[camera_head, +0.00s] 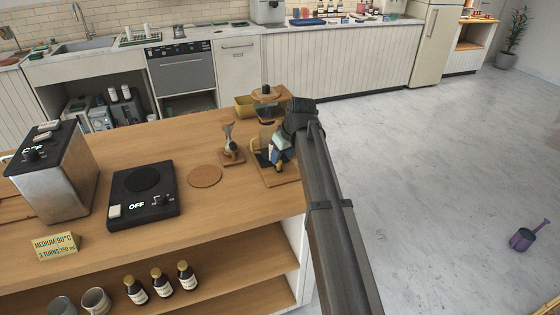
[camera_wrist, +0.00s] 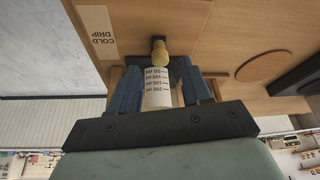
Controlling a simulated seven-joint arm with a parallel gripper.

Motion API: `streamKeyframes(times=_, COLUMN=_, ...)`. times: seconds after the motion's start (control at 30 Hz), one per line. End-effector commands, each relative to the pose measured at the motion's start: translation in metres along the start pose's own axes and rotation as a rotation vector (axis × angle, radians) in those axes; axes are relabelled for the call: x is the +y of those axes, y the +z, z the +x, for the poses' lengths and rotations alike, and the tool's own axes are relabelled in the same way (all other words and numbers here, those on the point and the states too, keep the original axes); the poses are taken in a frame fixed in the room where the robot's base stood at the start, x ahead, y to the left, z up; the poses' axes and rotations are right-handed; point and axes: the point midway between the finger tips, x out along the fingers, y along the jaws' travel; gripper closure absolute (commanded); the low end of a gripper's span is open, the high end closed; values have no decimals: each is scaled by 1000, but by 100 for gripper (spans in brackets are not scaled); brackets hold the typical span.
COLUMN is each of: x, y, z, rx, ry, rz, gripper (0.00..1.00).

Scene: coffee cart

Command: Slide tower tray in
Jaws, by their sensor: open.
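The cold drip tower stands near the counter's right edge, with a wooden upper tier (camera_head: 268,97) and a flat wooden board (camera_head: 280,178) low at its front. In the wrist view a board (camera_wrist: 180,20) carries a "COLD DRIP" label (camera_wrist: 97,30); I cannot tell whether it is the tray. A small yellow knob (camera_wrist: 160,52) shows ahead of my fingers. My gripper (camera_wrist: 150,92) is open, its blue fingers on either side of a white vessel with ml marks (camera_wrist: 157,88). Contact is unclear. In the head view my gripper (camera_head: 271,158) hangs over the board, and my arm hides part of the tower.
A dripper stand (camera_head: 231,150) and a round wooden mat (camera_head: 205,176) are left of the tower. A black hot plate reading OFF (camera_head: 144,196) and a metal machine (camera_head: 53,172) stand further left. The floor at right is mostly open.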

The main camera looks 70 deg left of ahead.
Motion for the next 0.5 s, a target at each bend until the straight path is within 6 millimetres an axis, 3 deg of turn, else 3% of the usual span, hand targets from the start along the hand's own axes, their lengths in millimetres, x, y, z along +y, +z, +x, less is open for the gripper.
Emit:
streamKeyframes(times=0.2, x=0, y=0, z=27, rx=-1, ry=0, rz=0, gripper=52)
streamKeyframes(times=0.5, x=0, y=0, z=38, rx=0, ry=0, rz=0, gripper=52)
